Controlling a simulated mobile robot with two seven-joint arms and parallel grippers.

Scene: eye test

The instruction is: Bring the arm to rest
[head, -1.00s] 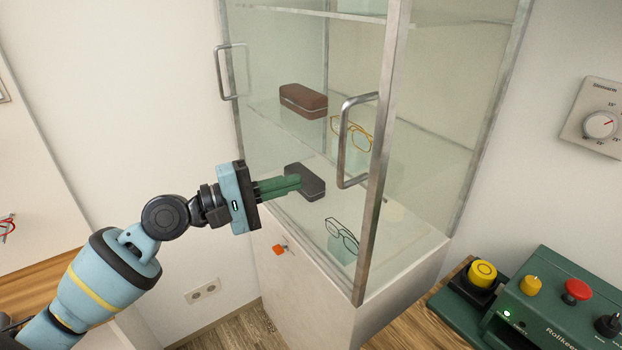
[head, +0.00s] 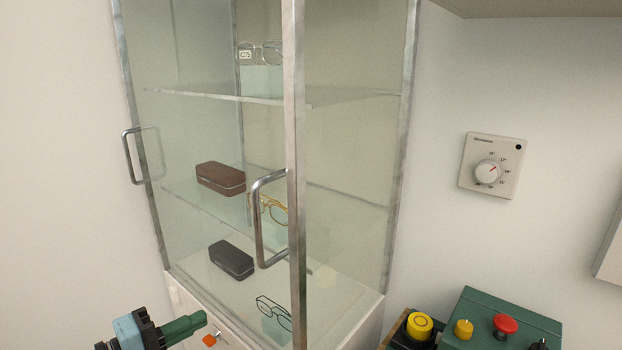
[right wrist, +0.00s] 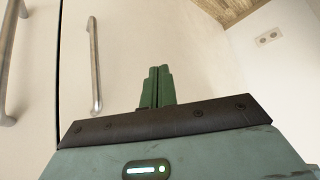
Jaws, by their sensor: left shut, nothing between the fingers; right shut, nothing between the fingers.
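My left gripper (head: 204,318) shows at the bottom left of the head view, its green fingers shut and empty. It is in front of the lower part of the glass cabinet (head: 294,180), beside the orange key tag (head: 209,341) in the picture. Most of my left arm is out of view. My right gripper (right wrist: 157,88) shows in the right wrist view, its green fingers together with nothing between them. It points towards a pale cupboard front (right wrist: 105,30) with metal handles.
The cabinet's metal door handles (head: 262,222) stick out. Inside are a brown case (head: 221,179), a dark case (head: 231,260) and several glasses. A dial (head: 490,168) is on the wall. A green control box (head: 490,310) with a red button stands at the lower right.

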